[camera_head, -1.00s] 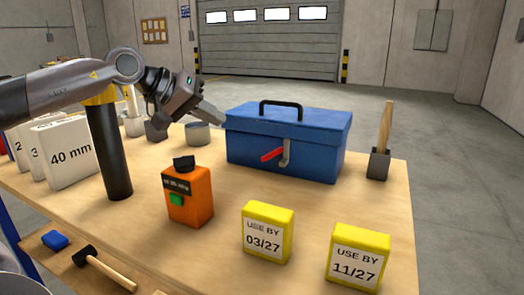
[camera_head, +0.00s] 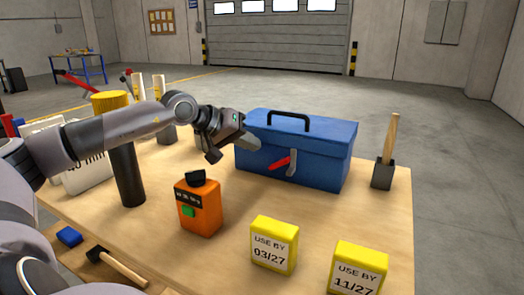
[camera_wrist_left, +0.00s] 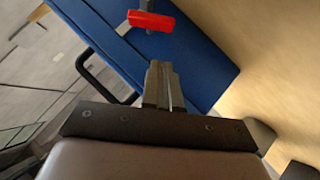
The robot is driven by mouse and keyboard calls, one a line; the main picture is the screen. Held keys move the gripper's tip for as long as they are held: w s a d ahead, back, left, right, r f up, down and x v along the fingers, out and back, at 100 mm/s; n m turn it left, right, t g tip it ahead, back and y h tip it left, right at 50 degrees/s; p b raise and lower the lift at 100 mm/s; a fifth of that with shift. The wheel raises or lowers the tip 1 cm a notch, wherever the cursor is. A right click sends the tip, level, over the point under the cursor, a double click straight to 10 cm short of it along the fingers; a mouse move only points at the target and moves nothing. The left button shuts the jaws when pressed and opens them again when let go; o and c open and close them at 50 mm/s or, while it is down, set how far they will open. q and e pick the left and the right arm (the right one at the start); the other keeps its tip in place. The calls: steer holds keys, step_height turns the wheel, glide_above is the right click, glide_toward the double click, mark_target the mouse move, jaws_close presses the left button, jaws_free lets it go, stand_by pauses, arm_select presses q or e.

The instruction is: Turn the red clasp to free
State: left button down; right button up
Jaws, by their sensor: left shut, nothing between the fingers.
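The red clasp (camera_head: 279,163) sits on the front face of the blue toolbox (camera_head: 325,163), beside a grey metal latch piece (camera_head: 292,164). The clasp slopes, with its left end lower. My left gripper (camera_head: 256,143) is shut and empty, at the toolbox's left front, left of the clasp and a little higher. In the left wrist view the red clasp (camera_wrist_left: 151,21) lies beyond the shut fingertips (camera_wrist_left: 160,68), with a visible gap. The toolbox (camera_wrist_left: 190,50) and its black handle (camera_wrist_left: 95,75) show there too. My right gripper is not in view.
A wooden-handled mallet (camera_head: 384,165) stands right of the toolbox.

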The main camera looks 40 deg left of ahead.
mark_target(273, 163)
arm_select(q)
steer(key=shift+w+d+f+p, duration=0.15)
steer(key=shift+w+d+f, duration=0.1)
steer(key=shift+d+f, duration=0.3)
steer(key=shift+w+d+f+p, duration=0.2)
steer(key=shift+w+d+f, duration=0.1)
steer(key=shift+f, duration=0.45)
steer(key=shift+w+d+f+p, duration=0.15)
steer(key=shift+w+d+f, duration=0.1)
steer(key=shift+d+f, duration=0.3)
steer(key=shift+a+f, duration=0.1)
steer(key=shift+f, duration=0.05)
